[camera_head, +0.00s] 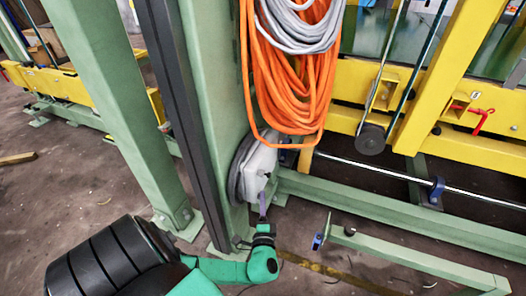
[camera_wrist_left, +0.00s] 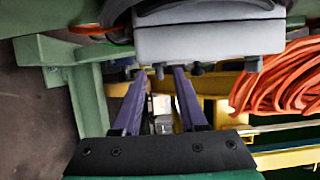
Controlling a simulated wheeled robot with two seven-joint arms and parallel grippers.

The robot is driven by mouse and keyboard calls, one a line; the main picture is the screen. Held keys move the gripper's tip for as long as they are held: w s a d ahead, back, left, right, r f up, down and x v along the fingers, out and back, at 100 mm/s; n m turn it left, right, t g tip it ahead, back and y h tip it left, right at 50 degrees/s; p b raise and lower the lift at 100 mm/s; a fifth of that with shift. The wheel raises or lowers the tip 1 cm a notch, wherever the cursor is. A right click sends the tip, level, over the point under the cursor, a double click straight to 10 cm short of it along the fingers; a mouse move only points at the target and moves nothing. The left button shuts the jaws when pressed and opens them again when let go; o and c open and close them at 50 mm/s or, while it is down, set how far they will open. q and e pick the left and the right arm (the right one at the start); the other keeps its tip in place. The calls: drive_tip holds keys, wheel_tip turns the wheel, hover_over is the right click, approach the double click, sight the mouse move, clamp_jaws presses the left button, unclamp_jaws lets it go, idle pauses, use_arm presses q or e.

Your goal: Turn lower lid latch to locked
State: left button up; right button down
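A grey box with a lid (camera_head: 259,166) is mounted low on the green column in the head view. It fills the top middle of the left wrist view (camera_wrist_left: 210,42), with small dark tabs along its near edge. One dark tab (camera_wrist_left: 159,71) shows between my fingertips; I cannot tell for sure that it is the lower lid latch, nor its setting. My left gripper (camera_head: 263,204) reaches up to the box from below. Its two purple fingers (camera_wrist_left: 159,76) are apart, with their tips close to the box edge; contact cannot be told. My right gripper is not in view.
Orange cable coils (camera_head: 294,80) hang on the column (camera_head: 215,80) just above the box. A green floor beam (camera_head: 400,220) and a yellow frame (camera_head: 450,142) lie to the right. Open floor (camera_head: 75,185) shows at the left.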

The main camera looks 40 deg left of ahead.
use_arm(q)
drive_tip(key=p+v, duration=0.1)
drive_tip(key=v, duration=1.3)
drive_tip(key=shift+s+d, duration=0.25)
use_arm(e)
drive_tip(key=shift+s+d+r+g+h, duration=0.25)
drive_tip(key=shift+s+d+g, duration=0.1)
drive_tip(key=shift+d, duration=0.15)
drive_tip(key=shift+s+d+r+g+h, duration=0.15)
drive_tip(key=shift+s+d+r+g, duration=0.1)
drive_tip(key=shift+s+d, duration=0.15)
